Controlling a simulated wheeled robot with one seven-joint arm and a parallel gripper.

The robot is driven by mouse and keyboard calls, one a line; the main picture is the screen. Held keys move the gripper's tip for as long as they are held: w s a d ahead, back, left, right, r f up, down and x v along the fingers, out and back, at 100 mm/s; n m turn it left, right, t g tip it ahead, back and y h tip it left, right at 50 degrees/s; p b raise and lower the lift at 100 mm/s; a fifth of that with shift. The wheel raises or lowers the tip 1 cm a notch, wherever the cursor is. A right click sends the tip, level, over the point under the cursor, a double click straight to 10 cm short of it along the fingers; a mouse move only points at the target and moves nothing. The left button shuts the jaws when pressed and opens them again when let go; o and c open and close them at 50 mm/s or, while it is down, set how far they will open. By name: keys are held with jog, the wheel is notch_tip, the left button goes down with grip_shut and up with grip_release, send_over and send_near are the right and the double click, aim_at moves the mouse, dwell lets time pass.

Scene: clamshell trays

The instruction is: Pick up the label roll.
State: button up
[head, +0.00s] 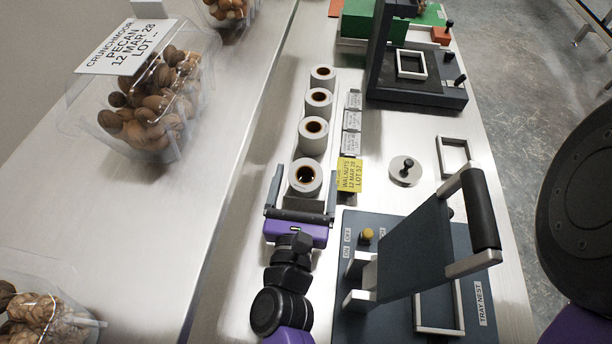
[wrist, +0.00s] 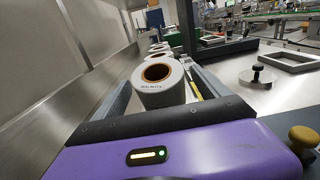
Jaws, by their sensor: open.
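Several white label rolls with dark orange-brown cores stand in a line along the bench. The nearest label roll (head: 305,177) stands upright on a small block beside a yellow label reading WALNUTS (head: 349,175). It also shows in the wrist view (wrist: 158,82), with small print on its side. My gripper (head: 299,192) is open, its fingers on either side of this nearest roll. In the wrist view the fingers run along both sides of the roll, with a narrow gap visible on the left. Whether either finger touches the roll cannot be told.
More label rolls (head: 313,135) stand behind the nearest one. To the right are a dark press marked TRAY NEST (head: 385,320), a round metal weight with a knob (head: 405,171) and a second dark machine (head: 415,92). A clamshell of pecans (head: 140,110) stands at the left.

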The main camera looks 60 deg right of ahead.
aim_at(307, 170)
jog(key=shift+x, duration=1.95)
jog(key=c, duration=1.7)
notch_tip(307, 170, up, 20)
jog(key=shift+p, duration=0.35)
